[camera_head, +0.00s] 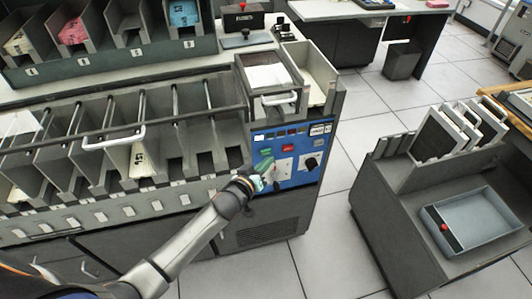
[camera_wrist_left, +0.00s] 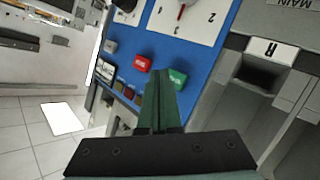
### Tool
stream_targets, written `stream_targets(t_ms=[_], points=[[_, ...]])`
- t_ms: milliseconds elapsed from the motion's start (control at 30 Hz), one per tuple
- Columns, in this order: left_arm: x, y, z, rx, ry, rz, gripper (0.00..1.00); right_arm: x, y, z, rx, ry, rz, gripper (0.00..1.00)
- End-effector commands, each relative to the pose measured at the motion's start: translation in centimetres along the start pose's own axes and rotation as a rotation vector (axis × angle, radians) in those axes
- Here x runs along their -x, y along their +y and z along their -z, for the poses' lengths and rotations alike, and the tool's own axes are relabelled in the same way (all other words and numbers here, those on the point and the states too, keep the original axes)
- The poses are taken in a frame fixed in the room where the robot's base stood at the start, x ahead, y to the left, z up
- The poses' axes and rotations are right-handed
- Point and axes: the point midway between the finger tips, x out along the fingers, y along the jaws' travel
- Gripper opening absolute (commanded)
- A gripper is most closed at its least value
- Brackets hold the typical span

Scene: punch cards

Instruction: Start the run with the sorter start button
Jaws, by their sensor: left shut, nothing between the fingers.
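The sorter's blue control panel (camera_head: 313,174) is on the right end of the card sorter. It carries a green button (camera_head: 265,151), likely the start button, and a red button (camera_head: 288,148) to its right. My left gripper (camera_head: 267,163) is shut and empty, right in front of the panel just below the green button. In the left wrist view, its fingertips (camera_wrist_left: 160,74) overlap the left edge of the green button (camera_wrist_left: 179,78); the red button (camera_wrist_left: 143,63) is further left. I cannot tell whether the tips touch the panel. My right gripper is not in view.
A dial (camera_head: 311,162) sits right of the gripper on the panel. The sorter's pocket row (camera_head: 140,160) stretches left, with a card hopper (camera_head: 268,76) above the panel. A grey cart (camera_head: 390,225) with a tray stands right, across open floor.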

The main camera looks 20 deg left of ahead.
Motion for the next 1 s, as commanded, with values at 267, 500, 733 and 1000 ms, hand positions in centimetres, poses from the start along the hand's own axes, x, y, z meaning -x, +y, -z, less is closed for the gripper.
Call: stream_targets(t_ms=[267, 500, 733, 1000], points=[[-0.58, -0.4, 0.49, 0.0, 0.001, 0.0, 0.0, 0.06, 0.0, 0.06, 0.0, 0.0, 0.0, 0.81], [-0.58, -0.44, 0.45, 0.0, 0.001, 0.0, 0.0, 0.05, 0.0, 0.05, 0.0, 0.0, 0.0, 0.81], [-0.65, -0.5, 0.49, 0.0, 0.0, 0.0, 0.0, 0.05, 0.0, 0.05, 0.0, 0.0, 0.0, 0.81], [-0.88, -0.66, 0.63, -0.001, 0.0, 0.0, 0.0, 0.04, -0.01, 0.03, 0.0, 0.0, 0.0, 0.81]])
